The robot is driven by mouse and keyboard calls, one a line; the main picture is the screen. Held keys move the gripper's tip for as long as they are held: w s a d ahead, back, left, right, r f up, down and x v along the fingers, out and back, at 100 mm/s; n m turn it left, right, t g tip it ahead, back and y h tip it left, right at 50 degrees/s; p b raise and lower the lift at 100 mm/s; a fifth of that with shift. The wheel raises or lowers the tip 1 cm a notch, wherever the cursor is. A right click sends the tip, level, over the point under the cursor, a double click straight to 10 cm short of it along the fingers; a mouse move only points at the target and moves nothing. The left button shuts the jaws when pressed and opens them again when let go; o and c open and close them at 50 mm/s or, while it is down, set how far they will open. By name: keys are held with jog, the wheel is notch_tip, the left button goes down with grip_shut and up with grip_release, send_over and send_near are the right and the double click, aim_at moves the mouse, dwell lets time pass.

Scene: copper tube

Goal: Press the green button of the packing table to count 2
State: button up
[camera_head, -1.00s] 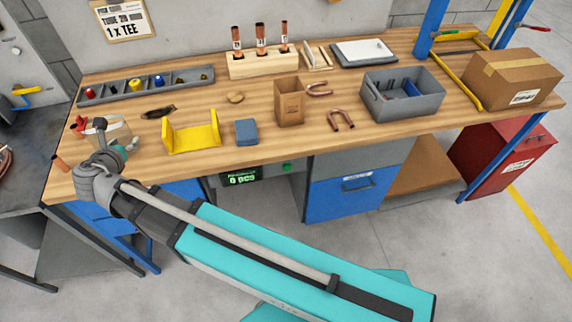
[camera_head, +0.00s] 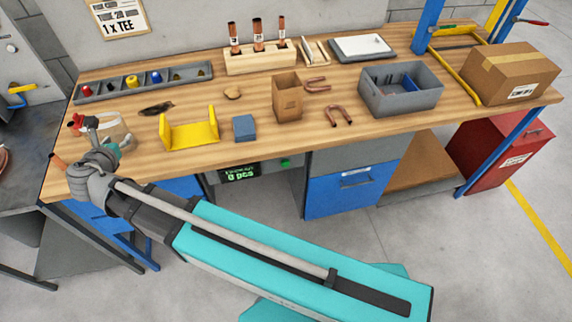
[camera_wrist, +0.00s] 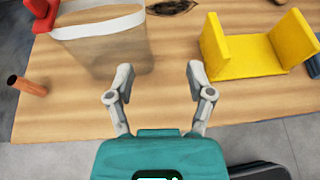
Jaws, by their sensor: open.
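The green button (camera_head: 285,163) sits on the front of the packing table (camera_head: 330,130), under the tabletop edge, just right of a small counter display (camera_head: 241,173). The display shows green text that looks like "0 pcs". My gripper (camera_wrist: 158,78) is open and empty in the wrist view, its two grey fingers spread above the wooden tabletop near its front edge. In the head view my gripper (camera_head: 97,135) is at the table's left end, well left of the button and partly hidden by my arm. The button is not visible in the wrist view.
A yellow bracket (camera_head: 189,132) and a blue block (camera_head: 244,127) lie near the front edge. A clear, white-rimmed container (camera_wrist: 100,45) and a copper tube (camera_wrist: 28,85) are close to my gripper. A blue drawer (camera_head: 350,188) hangs below the table, right of the button.

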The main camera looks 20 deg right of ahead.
grip_shut()
dwell(1.3)
